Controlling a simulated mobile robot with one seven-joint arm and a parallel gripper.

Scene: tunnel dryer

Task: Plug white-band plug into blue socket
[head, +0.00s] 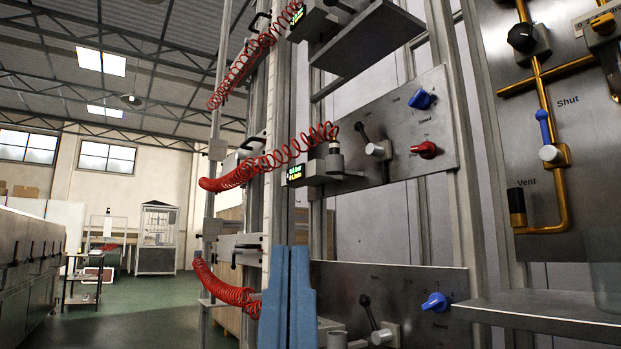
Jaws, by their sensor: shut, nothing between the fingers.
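My gripper (287,256) shows as two blue fingers rising from the bottom edge, close together, shut and empty. It stands in front of the rack's lower part and hides some of it. A plug-like grey cylinder (335,160) stands upright on a small block with a green display at mid-height, a red coiled cable by its top. I cannot tell whether it has a white band. I cannot make out a blue socket; part of the lower area is hidden behind my fingers.
Red coiled cables (235,290) hang along the upright rails. Steel panels carry a blue knob (421,99), a red knob (427,149), a lower blue knob (436,302) and levers. A steel shelf (545,315) juts out at lower right. Green floor (140,315) is open at left.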

